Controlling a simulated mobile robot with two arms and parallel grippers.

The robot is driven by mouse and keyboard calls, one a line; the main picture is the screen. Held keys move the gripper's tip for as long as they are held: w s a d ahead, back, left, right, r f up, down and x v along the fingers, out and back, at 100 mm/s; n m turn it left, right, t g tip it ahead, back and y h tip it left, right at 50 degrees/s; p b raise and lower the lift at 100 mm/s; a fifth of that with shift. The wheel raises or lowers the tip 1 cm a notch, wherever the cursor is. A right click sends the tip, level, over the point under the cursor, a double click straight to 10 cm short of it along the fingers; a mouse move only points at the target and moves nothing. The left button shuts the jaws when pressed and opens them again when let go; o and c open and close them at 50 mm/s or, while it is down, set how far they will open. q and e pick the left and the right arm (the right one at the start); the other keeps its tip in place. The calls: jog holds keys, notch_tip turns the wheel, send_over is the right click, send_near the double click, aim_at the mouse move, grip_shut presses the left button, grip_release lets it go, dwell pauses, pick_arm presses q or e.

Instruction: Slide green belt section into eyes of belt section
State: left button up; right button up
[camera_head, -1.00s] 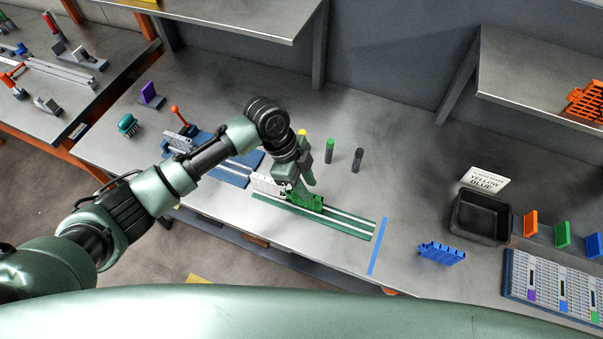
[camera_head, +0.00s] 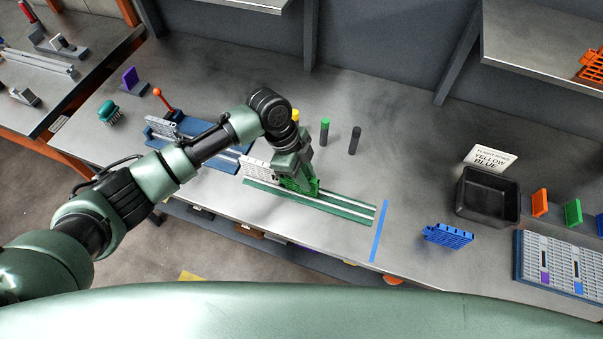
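A green belt section (camera_head: 305,188) stands on the green rail fixture (camera_head: 345,211), under my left gripper (camera_head: 296,178). The gripper points down with its fingers at the green section and seems shut on it; the wrist hides part of the contact. A light grey belt section (camera_head: 258,170) sits on the same rail just to the left of the green one. At this size I cannot tell whether their eyes mesh. My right gripper is not in view.
A blue belt section (camera_head: 447,235) lies right of the blue tape line (camera_head: 379,231). A black bin (camera_head: 488,196) stands behind it, near the sign (camera_head: 491,159). Green-topped (camera_head: 324,131) and dark (camera_head: 355,140) pins stand behind the rail. A blue fixture with an orange-knobbed lever (camera_head: 165,103) is at left.

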pick_arm(q)
jog(key=shift+r, duration=0.25)
grip_shut()
jog(key=shift+w+a, duration=0.35)
jog(key=shift+a, duration=0.45)
jog(key=shift+p, duration=0.35)
jog(key=o, duration=0.6)
grip_release()
jog(key=shift+a, duration=0.1)
